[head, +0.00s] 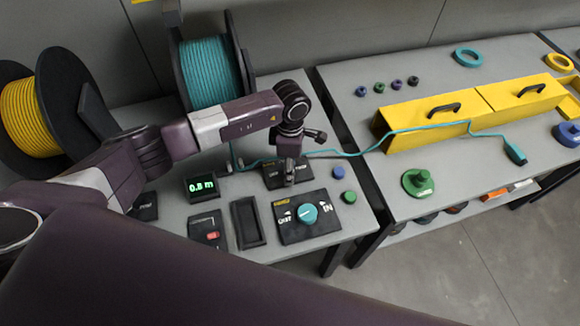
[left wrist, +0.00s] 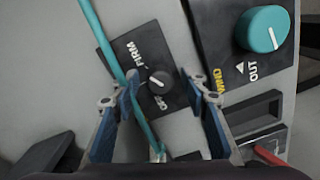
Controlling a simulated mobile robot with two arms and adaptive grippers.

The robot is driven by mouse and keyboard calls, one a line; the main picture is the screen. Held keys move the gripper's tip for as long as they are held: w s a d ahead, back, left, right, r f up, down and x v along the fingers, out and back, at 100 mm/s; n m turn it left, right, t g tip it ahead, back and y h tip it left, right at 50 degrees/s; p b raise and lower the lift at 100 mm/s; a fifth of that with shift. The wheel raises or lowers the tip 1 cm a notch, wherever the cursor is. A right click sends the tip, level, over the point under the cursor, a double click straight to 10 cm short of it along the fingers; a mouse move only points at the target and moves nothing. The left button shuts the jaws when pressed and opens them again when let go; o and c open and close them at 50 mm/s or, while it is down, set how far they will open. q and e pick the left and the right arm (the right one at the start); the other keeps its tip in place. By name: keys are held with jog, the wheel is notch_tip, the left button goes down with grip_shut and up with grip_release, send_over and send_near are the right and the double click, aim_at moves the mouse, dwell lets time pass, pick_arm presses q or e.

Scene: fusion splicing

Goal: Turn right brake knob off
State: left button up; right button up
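The right brake knob (left wrist: 161,82) is a small dark round knob with a short light mark, on a black panel (left wrist: 135,52) lettered OFF and FIRM. In the left wrist view it lies between my left gripper's (left wrist: 160,76) two blue-padded fingers, which are apart. Gaps show on both sides, and I cannot tell its exact setting. In the head view my left gripper (head: 290,182) points down over that panel (head: 272,178) and hides the knob. My right gripper is not in view.
A teal cable (head: 345,153) runs from the teal spool (head: 208,72) past the panel to the right table; it also passes beside the knob (left wrist: 103,38). A winder panel with a teal knob (head: 308,215) stands in front. A display (head: 202,187) reads 0.8 m.

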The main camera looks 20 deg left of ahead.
pick_arm(q)
grip_shut()
jog(key=n+b, duration=0.2)
jog(key=n, duration=0.2)
jog(key=shift+w+n, duration=0.1)
jog(key=shift+n, duration=0.2)
jog(key=n+b, duration=0.2)
jog(key=n, duration=0.4)
jog(key=shift+a, duration=0.15)
jog(key=n+b, duration=0.1)
jog(key=n, duration=0.5)
jog(key=shift+n+t, duration=0.3)
jog(key=shift+n, duration=0.1)
jog(key=n, duration=0.3)
jog(key=shift+a+r+n, duration=0.1)
jog(key=shift+n, duration=1.6)
